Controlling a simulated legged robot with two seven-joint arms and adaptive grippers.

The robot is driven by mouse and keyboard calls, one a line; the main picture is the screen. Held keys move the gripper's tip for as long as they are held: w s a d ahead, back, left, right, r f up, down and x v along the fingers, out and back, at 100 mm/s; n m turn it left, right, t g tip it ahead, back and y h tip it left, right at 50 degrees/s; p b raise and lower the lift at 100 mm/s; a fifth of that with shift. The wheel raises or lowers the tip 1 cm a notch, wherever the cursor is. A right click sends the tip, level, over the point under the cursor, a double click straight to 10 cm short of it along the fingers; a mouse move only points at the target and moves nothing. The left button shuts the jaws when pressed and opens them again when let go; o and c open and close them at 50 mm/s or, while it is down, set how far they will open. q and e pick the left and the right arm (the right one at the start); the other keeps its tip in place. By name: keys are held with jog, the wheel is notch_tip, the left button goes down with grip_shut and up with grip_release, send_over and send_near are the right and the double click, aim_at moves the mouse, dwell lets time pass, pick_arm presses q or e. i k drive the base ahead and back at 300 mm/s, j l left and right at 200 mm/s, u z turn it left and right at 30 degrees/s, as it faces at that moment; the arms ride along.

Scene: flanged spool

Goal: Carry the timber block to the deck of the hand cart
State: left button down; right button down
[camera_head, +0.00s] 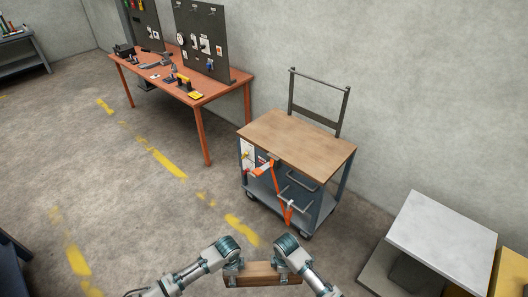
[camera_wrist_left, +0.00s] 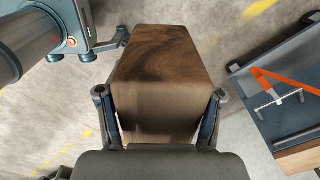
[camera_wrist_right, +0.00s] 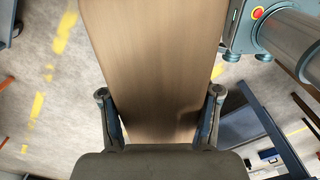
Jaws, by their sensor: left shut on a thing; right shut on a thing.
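The timber block (camera_head: 262,274) is a brown wooden bar held crosswise between my two arms at the bottom of the head view. My left gripper (camera_head: 232,272) is shut on its left end, and my right gripper (camera_head: 294,272) is shut on its right end. The block fills the middle of the left wrist view (camera_wrist_left: 160,80) and the right wrist view (camera_wrist_right: 150,60), between the fingers. The hand cart has a bare wooden deck (camera_head: 298,144), grey sides and a dark upright handle at its back. The cart stands ahead of the block and apart from it.
An orange strap (camera_head: 276,190) hangs on the cart's near side. A grey-topped table (camera_head: 444,240) stands at the right. An orange workbench (camera_head: 222,88) with tools and pegboards stands at the back left. Floor with worn yellow markings (camera_head: 168,164) is open at the left.

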aim_at(293, 141)
jog(key=i+u, duration=0.2)
jog(key=i, duration=0.45)
jog(key=i+l+u, duration=0.2)
jog(key=i, duration=0.5)
jog(key=i+j+u, duration=0.1)
jog(key=i+u, duration=0.15)
jog(key=i, duration=0.85)
jog(key=i+z, duration=0.15)
jog(key=z, duration=0.2)
jog(key=i+z, duration=0.2)
jog(key=z, duration=0.2)
jog(key=i+z, duration=0.2)
jog(key=z, duration=0.15)
jog(key=i+z, duration=0.15)
jog(key=z, duration=0.2)
jog(key=i+z, duration=0.2)
jog(key=z, duration=0.15)
jog(key=i+z, duration=0.2)
jog(key=z, duration=0.15)
